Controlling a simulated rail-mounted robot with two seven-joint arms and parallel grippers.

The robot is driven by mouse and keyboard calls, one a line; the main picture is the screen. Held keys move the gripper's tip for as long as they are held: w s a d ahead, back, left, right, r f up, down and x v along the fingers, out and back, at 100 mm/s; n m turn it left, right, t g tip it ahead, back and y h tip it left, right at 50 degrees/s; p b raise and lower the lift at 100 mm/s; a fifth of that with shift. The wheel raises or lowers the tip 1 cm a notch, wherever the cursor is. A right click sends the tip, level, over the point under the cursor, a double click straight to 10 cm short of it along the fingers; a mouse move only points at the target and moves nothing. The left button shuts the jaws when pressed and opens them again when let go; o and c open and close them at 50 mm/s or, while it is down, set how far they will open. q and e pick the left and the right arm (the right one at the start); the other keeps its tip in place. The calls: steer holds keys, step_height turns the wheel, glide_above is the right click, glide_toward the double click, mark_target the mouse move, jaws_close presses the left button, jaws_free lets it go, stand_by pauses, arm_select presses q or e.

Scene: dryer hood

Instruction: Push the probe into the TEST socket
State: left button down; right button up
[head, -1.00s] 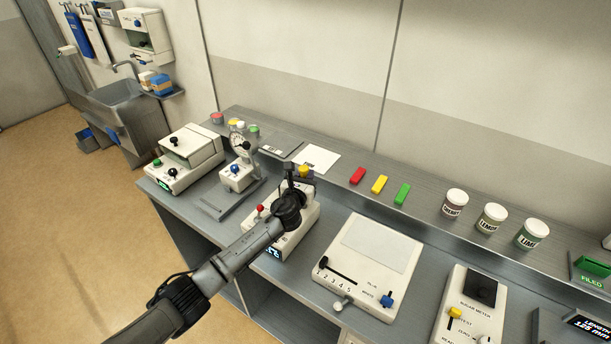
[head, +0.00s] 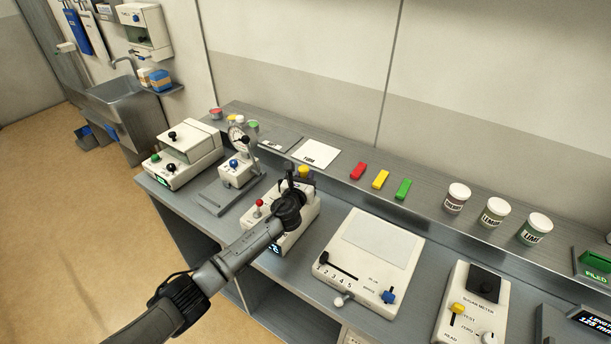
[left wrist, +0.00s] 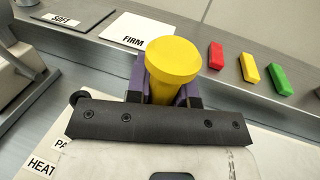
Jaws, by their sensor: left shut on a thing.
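A yellow round-topped cylinder, apparently the probe (left wrist: 173,68), stands between the purple fingers of my left gripper (left wrist: 165,92) in the left wrist view. Its yellow top also shows in the head view (head: 304,171). My left gripper (head: 296,178) is shut on it, over the back of a white instrument (head: 292,238) with a red-knobbed lever (head: 258,203). The probe's lower end is hidden by the gripper. I cannot make out a TEST socket; the gripper and arm cover much of this instrument. My right gripper is not in view.
A white box with a slider (head: 370,258) stands right of the arm; a sugar meter (head: 471,305) marked TEST and ZERO is farther right. A dial gauge stand (head: 238,165) is to the left. Red, yellow and green blocks (head: 380,179) and lidded jars (head: 495,212) stand on the back shelf.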

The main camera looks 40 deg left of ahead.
arm_select(q)
steer(key=shift+f, duration=0.2)
steer(key=c, duration=0.9)
jaws_free()
steer(key=shift+r, duration=0.1)
steer(key=shift+s+d, duration=0.2)
steer(key=shift+s, duration=0.45)
steer(key=p+v, duration=0.2)
steer(key=v, duration=0.9)
steer(key=shift+s, duration=0.1)
steer(key=shift+s+d, duration=0.2)
steer(key=shift+s, duration=0.45)
